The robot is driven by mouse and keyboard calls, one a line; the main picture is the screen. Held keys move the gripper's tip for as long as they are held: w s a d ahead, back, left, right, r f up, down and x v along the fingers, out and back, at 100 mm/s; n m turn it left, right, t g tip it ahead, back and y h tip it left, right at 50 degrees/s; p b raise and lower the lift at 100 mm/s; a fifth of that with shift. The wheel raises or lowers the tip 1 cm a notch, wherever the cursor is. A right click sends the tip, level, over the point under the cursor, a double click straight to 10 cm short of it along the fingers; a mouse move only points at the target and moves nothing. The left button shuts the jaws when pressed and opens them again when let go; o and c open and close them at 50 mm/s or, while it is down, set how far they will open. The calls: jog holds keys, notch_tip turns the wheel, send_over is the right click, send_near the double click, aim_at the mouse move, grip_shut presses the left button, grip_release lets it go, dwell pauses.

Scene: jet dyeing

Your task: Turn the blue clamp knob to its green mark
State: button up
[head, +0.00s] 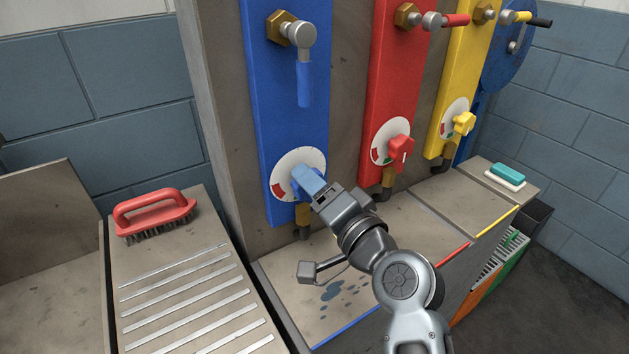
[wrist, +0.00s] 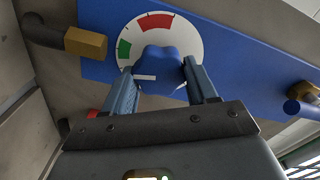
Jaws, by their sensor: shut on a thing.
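The blue clamp knob (wrist: 160,66) sits on a round white dial (wrist: 182,30) on the blue panel (head: 290,120). In the wrist view the dial has a red band at its top and a green mark (wrist: 124,50) at its left. The white line on the knob points left, just below the green mark in that picture. My gripper (head: 306,180) is shut on the knob, with one finger on each side in the wrist view (wrist: 161,74). In the head view my fingers cover most of the knob, and the green mark is hidden.
A blue-handled valve (head: 303,75) is above the dial. Red (head: 397,75) and yellow (head: 465,75) panels with similar knobs stand to the right. A red brush (head: 155,213) lies on the left bench. A brass fitting (wrist: 86,43) is beside the dial.

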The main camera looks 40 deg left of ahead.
jog(key=shift+m+p, duration=0.45)
jog(key=shift+m, duration=0.75)
jog(key=shift+f, duration=0.1)
jog(key=o, duration=1.1)
jog(key=shift+c, duration=0.2)
jog(key=shift+d, duration=0.1)
jog(key=v, duration=0.7)
jog(key=shift+d+b, duration=0.35)
jog(key=shift+b, duration=0.05)
jog(key=shift+s, duration=0.1)
